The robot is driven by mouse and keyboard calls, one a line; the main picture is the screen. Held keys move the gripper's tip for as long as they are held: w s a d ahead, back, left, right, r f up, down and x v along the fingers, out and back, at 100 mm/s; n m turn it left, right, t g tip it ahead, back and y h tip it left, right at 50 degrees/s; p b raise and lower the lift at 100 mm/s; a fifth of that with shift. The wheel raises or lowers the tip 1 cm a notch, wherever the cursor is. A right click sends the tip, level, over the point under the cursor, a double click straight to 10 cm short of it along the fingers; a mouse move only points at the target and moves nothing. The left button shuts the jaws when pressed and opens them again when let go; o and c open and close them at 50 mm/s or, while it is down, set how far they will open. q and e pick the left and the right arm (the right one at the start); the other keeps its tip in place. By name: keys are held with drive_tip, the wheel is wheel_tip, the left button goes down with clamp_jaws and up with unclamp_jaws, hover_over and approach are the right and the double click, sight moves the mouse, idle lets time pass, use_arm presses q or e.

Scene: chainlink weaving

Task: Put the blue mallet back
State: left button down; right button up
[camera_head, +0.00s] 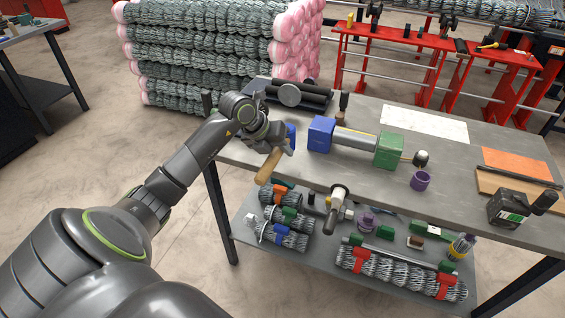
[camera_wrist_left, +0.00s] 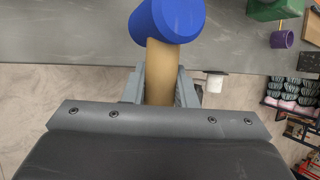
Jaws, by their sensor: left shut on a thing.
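The blue mallet has a blue cylindrical head (camera_head: 291,136) and a pale wooden handle (camera_head: 267,168). My left gripper (camera_head: 279,151) is shut on the handle, just below the head, at the workbench's near left edge. In the left wrist view the blue head (camera_wrist_left: 176,17) stands out beyond the fingers, and the handle (camera_wrist_left: 160,70) runs down between them. The mallet is tilted, its handle pointing down and left past the bench edge. In the head view my gripper partly hides the head. My right gripper is not seen.
On the grey workbench (camera_head: 455,195) lies a large two-headed piece with a blue block (camera_head: 321,134) and a green block (camera_head: 389,151). A purple cup (camera_head: 420,181) and a dark tool (camera_head: 508,208) stand further right. The lower shelf holds several mesh rolls (camera_head: 400,273).

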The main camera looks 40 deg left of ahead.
use_arm(q)
drive_tip(key=shift+d+f+p, duration=0.1)
drive_tip(key=shift+f+p, duration=0.3)
drive_tip(key=shift+f, duration=2.35)
drive_tip(key=shift+f, duration=0.15)
drive_tip(key=c, duration=1.2)
unclamp_jaws()
drive_tip(key=shift+o, duration=0.2)
drive_tip(key=shift+r, duration=0.3)
drive_tip(key=b+v, duration=0.1)
drive_tip(key=v, duration=1)
drive_tip(key=shift+s+r, duration=0.25)
drive_tip(key=shift+s, duration=0.05)
